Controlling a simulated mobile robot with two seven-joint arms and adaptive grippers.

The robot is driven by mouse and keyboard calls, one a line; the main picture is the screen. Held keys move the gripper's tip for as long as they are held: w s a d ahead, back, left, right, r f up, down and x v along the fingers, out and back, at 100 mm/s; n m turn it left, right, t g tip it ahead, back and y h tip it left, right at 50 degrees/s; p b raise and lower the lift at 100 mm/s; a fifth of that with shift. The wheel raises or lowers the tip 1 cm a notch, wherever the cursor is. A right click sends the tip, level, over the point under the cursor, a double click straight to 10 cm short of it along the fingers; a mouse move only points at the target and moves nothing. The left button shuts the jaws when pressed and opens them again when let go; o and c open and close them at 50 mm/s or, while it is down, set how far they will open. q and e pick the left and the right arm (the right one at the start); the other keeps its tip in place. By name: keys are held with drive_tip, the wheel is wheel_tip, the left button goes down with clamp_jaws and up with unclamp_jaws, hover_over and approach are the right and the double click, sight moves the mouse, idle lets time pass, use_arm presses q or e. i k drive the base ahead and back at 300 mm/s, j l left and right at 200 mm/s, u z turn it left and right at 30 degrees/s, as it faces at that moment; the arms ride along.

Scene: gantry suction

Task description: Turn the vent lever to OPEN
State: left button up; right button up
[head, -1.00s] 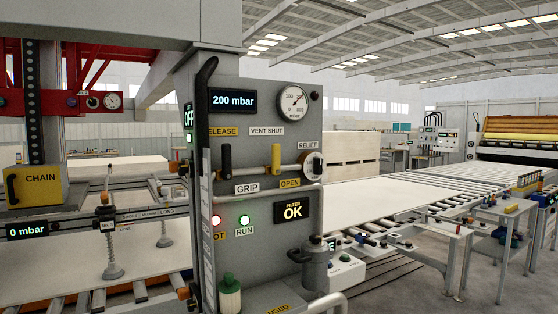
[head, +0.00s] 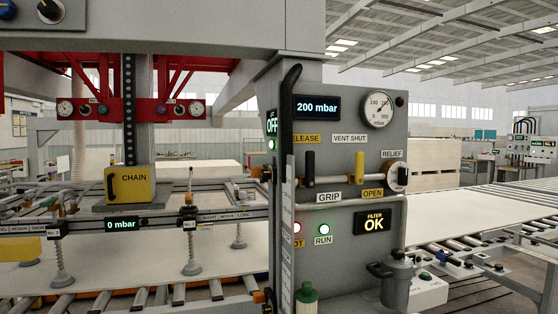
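The vent lever (head: 360,165) is a yellow handle on the pipe across the grey control panel (head: 345,240). It stands upright, pointing up towards the VENT SHUT label (head: 349,139). The yellow OPEN label (head: 373,193) sits below it, slightly to the right. A black lever (head: 310,166) stands upright to its left, between the RELEASE (head: 306,139) and GRIP (head: 328,195) labels. Neither of my grippers is in view.
A round RELIEF knob (head: 397,176) is just right of the vent lever. A display (head: 317,107) reads 200 mbar, beside a dial gauge (head: 377,110). A long black handle (head: 291,110) runs along the panel's left edge. A grey canister (head: 397,282) stands below right.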

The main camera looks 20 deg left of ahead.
sight(358, 180)
drive_tip(key=i+l+u, duration=0.1)
drive_tip(key=u, duration=0.3)
drive_tip(key=i+l+u, duration=0.15)
drive_tip(key=u, duration=0.25)
drive_tip(key=l+u, duration=0.15)
drive_tip(key=u, duration=0.25)
drive_tip(key=i+l+u, duration=0.15)
drive_tip(key=u, duration=0.3)
drive_tip(key=l+u, duration=0.25)
drive_tip(key=u, duration=0.15)
drive_tip(key=l+u, duration=0.2)
drive_tip(key=l, duration=0.25)
drive_tip(key=l+u, duration=0.2)
drive_tip(key=l, duration=0.25)
drive_tip(key=k+l+u, duration=0.15)
drive_tip(key=l, duration=0.3)
drive_tip(key=l+u, duration=0.2)
drive_tip(key=l, duration=0.25)
drive_tip(key=k+l+u, duration=0.2)
drive_tip(key=l, duration=0.2)
drive_tip(key=k+l+u, duration=0.2)
drive_tip(key=l, duration=0.2)
drive_tip(key=i, duration=0.1)
